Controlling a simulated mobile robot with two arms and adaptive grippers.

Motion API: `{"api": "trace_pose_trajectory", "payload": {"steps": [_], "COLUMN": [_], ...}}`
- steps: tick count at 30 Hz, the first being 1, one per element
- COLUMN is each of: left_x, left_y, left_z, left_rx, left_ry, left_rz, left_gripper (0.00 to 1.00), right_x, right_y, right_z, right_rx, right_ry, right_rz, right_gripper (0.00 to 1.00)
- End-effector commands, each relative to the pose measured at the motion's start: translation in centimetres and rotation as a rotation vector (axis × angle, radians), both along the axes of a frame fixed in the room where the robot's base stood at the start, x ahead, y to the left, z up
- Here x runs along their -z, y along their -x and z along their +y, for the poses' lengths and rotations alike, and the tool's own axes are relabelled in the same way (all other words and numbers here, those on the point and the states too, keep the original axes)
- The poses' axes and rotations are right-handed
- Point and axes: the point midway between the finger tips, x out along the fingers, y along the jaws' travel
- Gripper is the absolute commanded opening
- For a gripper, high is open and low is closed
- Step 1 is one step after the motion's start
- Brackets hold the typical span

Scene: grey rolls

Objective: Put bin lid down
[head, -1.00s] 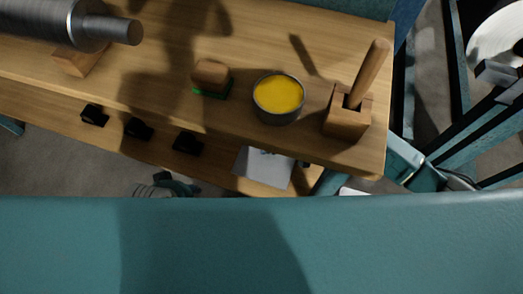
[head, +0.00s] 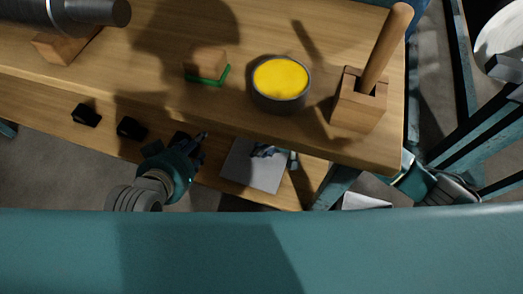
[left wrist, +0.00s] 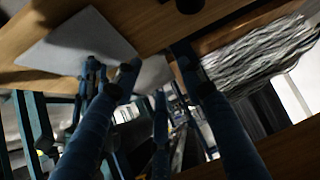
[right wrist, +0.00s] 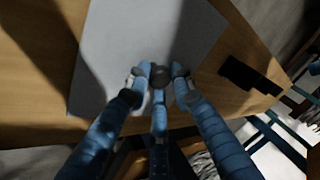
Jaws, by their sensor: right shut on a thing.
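The bin lid, a flat grey plate (head: 254,176), shows at the lower wooden ledge in the head view. It fills the upper middle of the right wrist view (right wrist: 140,30) and shows at the upper left of the left wrist view (left wrist: 80,45). My right gripper (head: 266,152) is shut on the lid's dark round knob (right wrist: 160,76). Its arm is mostly hidden under the tabletop. I cannot tell whether the lid touches the wood. My left gripper (head: 197,143) is left of the lid, its fingers (left wrist: 165,75) spread and empty. No bin is clearly visible.
Above the ledge, the tabletop (head: 215,105) holds a yellow-filled bowl (head: 281,80), a wooden block with handle (head: 360,98), a small block (head: 207,63) and a metal roller (head: 95,12). Black blocks (head: 86,114) line the ledge left of the lid.

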Motion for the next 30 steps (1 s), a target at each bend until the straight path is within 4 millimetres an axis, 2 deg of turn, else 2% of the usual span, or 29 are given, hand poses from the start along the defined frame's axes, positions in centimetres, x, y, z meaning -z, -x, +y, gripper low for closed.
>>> {"api": "trace_pose_trajectory", "payload": {"steps": [3,6,14,15,18,30], "left_x": [-1.5,-2.4,-2.8,-2.8,-2.8,-2.5], "left_y": [-1.6,-2.3,-2.6,-2.6,-2.6,-2.3], "left_z": [-0.7,-1.0,-1.1,-1.1,-1.1,-1.0], "left_rx": [0.007,0.011,0.012,0.012,0.012,0.011], "left_ry": [0.021,0.031,0.036,0.035,0.035,0.031], "left_rz": [-0.092,-0.136,-0.155,-0.154,-0.154,-0.135], "left_gripper": [0.40,0.40,0.40,0.40,0.40,0.40], "right_x": [0.4,0.4,0.5,0.5,0.5,0.2], "right_y": [0.0,0.0,0.0,0.1,0.0,0.0], "right_z": [0.0,0.0,0.0,-0.1,-0.1,-0.2], "right_rx": [0.000,0.000,0.001,0.000,0.000,0.001], "right_ry": [-0.001,-0.001,0.000,0.001,0.001,0.001], "right_rz": [-0.001,-0.001,0.000,0.002,0.002,0.001], "right_gripper": [0.00,0.00,0.00,0.25,0.42,0.42]}}
